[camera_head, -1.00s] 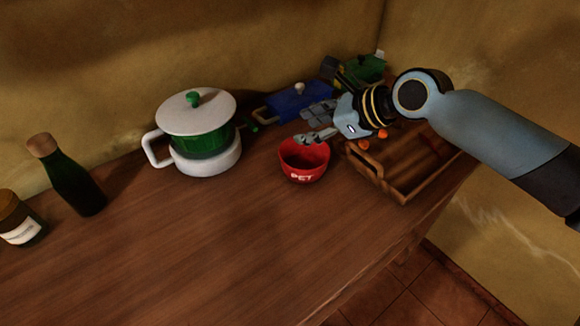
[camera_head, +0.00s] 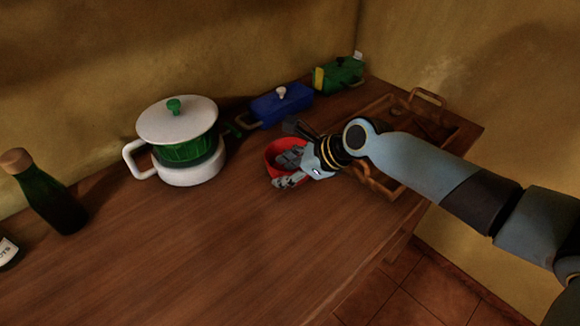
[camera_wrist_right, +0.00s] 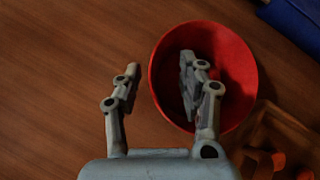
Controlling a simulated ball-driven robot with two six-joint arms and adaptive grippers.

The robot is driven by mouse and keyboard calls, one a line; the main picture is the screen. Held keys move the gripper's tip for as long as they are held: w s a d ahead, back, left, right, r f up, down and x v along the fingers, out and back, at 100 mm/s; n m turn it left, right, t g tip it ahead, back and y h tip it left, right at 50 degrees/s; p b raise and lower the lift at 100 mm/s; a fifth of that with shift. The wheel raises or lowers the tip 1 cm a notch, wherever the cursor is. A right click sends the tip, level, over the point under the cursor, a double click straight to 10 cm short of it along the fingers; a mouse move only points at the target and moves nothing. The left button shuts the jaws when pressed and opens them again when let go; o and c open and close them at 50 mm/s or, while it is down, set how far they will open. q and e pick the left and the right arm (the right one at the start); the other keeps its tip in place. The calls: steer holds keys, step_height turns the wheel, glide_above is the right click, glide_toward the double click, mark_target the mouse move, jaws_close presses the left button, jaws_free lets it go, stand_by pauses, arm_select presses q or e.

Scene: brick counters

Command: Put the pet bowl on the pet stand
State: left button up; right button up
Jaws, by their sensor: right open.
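The red pet bowl (camera_head: 272,154) stands upright on the wooden counter, partly hidden by my right gripper (camera_head: 279,171) in the head view. In the right wrist view, the bowl (camera_wrist_right: 238,75) lies under the right side of my open gripper (camera_wrist_right: 160,66). One finger is over the bowl's opening and the other is outside its left rim, so the rim lies between them. I cannot tell whether they touch it. I cannot pick out a pet stand for certain. My left gripper is out of view.
A wooden tray (camera_head: 427,93) with handles is right of the bowl, under my right arm. A white and green pot (camera_head: 190,172) stands left. A dark bottle (camera_head: 50,200) is far left. The front counter is clear.

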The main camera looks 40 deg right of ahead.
steer(key=shift+w+a+f, duration=0.1)
steer(key=shift+w+f, duration=0.1)
steer(key=shift+f, duration=0.05)
jaws_close()
steer(key=shift+r, duration=0.1)
